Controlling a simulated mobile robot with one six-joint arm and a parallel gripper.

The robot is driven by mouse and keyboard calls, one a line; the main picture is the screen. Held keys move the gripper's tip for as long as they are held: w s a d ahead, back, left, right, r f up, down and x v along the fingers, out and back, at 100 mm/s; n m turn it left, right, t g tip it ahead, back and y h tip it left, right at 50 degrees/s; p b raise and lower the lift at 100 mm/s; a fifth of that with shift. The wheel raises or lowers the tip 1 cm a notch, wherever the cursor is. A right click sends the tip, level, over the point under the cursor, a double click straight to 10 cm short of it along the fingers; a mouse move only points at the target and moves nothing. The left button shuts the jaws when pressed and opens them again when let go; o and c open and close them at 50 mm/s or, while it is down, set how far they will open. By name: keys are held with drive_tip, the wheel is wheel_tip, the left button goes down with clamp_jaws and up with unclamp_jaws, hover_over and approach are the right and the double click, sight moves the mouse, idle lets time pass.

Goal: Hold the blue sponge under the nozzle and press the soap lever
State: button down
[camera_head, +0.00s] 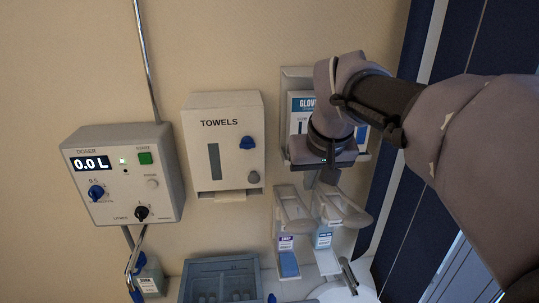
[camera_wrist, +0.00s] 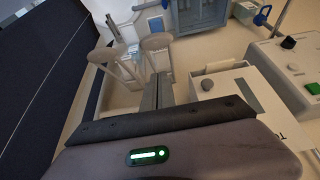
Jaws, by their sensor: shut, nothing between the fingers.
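The blue sponge (camera_head: 288,264) is directly below the dispenser labelled SOAP (camera_head: 286,241); I cannot tell what supports it. The soap lever (camera_head: 294,208) is a pale looped arm jutting from that dispenser. A second dispenser (camera_head: 322,238) with a blue label and a similar lever (camera_head: 343,211) stands to its right. The nozzle cannot be made out. My gripper (camera_head: 317,187) is shut and empty, in front of the wall near the tops of the two levers. In the wrist view its closed fingers (camera_wrist: 165,92) point towards the levers, and no contact shows.
A TOWELS dispenser (camera_head: 229,121) and a doser panel reading 0.0 L (camera_head: 120,178) are on the wall to the left. A GLOVES box (camera_head: 302,104) is behind my arm. Below are a blue-grey crate (camera_head: 220,266) and a tap (camera_head: 348,275) over a white basin. A dark curtain (camera_head: 388,180) borders the right.

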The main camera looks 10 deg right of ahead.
drive_tip(key=x, duration=0.4)
drive_tip(key=s+x, duration=0.1)
drive_tip(key=x, duration=0.3)
drive_tip(key=s+f+x, duration=0.1)
drive_tip(key=x, duration=0.3)
drive_tip(key=shift+s+f, duration=0.15)
drive_tip(key=shift+f, duration=0.35)
